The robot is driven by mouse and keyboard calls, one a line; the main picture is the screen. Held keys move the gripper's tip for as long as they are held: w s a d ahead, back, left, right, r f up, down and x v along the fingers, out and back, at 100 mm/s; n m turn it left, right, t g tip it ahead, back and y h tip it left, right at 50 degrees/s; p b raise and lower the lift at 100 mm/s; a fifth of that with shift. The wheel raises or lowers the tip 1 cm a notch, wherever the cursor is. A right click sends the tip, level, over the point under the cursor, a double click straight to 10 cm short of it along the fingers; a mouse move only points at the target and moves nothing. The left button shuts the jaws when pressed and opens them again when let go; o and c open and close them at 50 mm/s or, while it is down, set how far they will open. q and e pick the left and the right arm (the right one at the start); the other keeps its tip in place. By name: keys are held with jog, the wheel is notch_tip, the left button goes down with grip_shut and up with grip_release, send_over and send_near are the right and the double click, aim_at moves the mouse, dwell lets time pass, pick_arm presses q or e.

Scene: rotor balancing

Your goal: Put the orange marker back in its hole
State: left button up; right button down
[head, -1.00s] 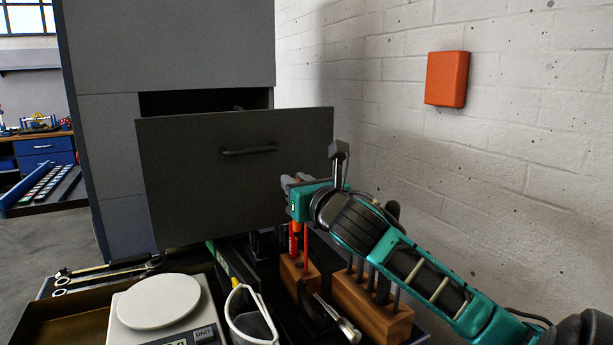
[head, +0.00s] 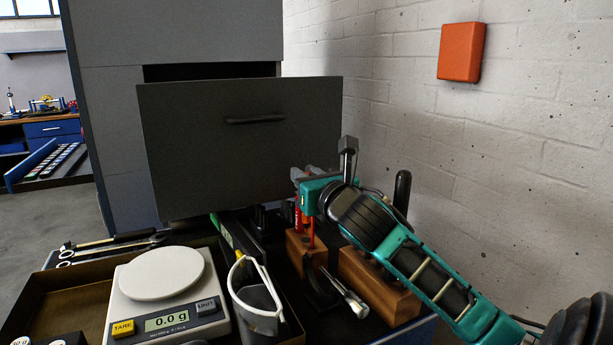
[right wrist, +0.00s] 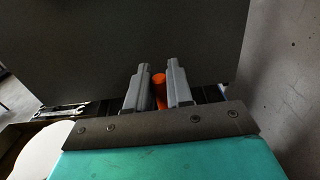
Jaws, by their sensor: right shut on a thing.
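My right gripper (head: 303,176) is above a small wooden block (head: 306,252), in front of the open drawer. It is shut on the orange marker, whose orange end (right wrist: 160,90) shows between the two grey fingers in the right wrist view. In the head view, two thin red-orange upright shapes show below the gripper, close together over the block. I cannot tell clearly which is the marker, or whether its lower end is in a hole or above it. My left gripper is not in view.
A grey cabinet's open drawer (head: 240,150) stands just behind the gripper. A larger wooden block (head: 378,285) is to the right. A scale (head: 168,300) reading 0.0 g and a cup with a white rim (head: 258,300) are in front. Wrenches (head: 110,250) lie at left.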

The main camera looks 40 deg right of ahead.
jog(key=shift+f, duration=0.15)
dwell(0.5)
jog(key=shift+f, duration=0.15)
jog(key=shift+f+b, duration=1.1)
jog(key=shift+f, duration=1.05)
jog(key=c, duration=0.9)
grip_release()
jog(key=shift+s, duration=0.1)
